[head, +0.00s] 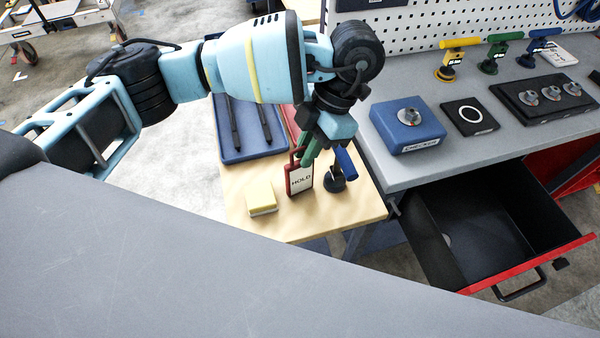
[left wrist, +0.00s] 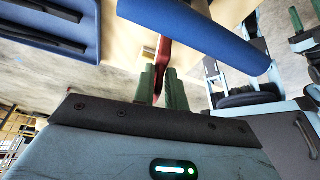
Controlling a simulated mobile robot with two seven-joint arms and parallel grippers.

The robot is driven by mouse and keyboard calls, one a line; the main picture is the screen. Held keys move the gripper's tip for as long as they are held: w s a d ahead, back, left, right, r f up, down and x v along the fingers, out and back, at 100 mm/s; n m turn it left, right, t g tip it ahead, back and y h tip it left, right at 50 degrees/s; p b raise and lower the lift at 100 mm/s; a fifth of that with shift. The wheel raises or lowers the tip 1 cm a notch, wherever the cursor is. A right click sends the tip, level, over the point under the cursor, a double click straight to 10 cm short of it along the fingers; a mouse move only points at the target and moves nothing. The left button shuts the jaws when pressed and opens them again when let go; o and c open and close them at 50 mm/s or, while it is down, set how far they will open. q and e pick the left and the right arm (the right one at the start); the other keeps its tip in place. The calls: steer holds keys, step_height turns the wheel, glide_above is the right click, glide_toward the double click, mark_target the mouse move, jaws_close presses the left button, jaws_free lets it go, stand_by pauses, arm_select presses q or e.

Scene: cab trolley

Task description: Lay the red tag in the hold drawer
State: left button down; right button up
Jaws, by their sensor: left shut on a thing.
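The red tag (head: 300,180), with a white label reading HOLD, hangs upright in my left gripper (head: 308,152) over the small wooden table. The green fingers are shut on its upper part. I cannot tell whether its lower edge touches the table. In the left wrist view, the tag (left wrist: 162,56) shows edge-on between the fingers (left wrist: 162,88). An open drawer (head: 545,262) with a red front and dark inside is at the lower right; the part I see is empty, and no name shows on it. My right gripper (left wrist: 307,14) shows at the left wrist view's right edge, its green fingers apart.
A blue-handled piece (head: 345,163) on a black base stands close right of the tag. A yellow block (head: 261,198) and a blue tray (head: 278,149) share the wooden table (head: 300,228). The grey bench (head: 392,178) carries a blue box (head: 408,125) beside the drawer.

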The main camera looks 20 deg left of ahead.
arm_select(q)
steer(key=shift+r, duration=0.15)
